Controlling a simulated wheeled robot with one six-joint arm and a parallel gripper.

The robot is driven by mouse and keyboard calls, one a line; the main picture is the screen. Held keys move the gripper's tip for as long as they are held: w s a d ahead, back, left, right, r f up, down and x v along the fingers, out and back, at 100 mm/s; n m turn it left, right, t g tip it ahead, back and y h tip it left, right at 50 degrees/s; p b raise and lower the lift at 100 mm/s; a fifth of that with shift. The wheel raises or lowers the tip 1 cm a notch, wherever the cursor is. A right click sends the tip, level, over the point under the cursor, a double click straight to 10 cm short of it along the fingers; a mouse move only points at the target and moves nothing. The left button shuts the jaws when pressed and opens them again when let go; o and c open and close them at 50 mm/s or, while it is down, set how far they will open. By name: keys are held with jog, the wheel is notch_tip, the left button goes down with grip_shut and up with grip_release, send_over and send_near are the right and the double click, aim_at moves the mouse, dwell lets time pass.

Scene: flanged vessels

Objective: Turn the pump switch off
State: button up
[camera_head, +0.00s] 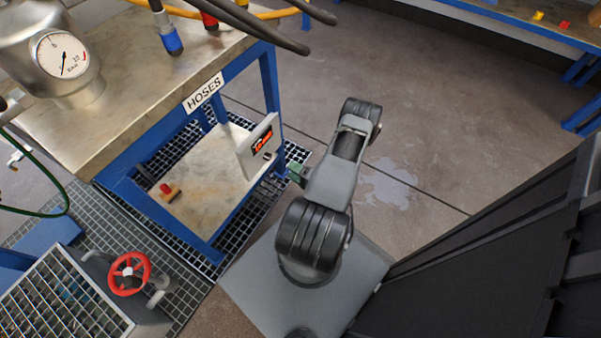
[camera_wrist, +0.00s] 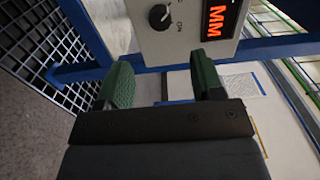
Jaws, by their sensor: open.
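The pump switch is a round black knob (camera_wrist: 160,17) on the front of a light grey box (camera_wrist: 148,45). Lettering that looks like ON stands beside the knob, but I cannot tell which way the knob is set. The box also carries a red-lit display (camera_wrist: 222,18). In the head view the box (camera_head: 250,158) hangs at the bench's right side, with the small dark knob (camera_head: 266,156) low on its face. My gripper (camera_wrist: 162,68) is open and empty, its green fingers apart, short of the knob. In the head view its green tip (camera_head: 295,172) is just right of the box.
The blue-framed bench (camera_head: 270,80) has a lower shelf (camera_head: 215,180) holding a small red-and-tan object (camera_head: 170,192). Hoses (camera_head: 245,22) overhang the bench top. A red handwheel (camera_head: 130,273) stands at lower left. Open floor (camera_head: 430,110) lies to the right, with a wet patch.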

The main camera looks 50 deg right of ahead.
jog(key=shift+s+d, duration=0.25)
jog(key=shift+s, duration=1.05)
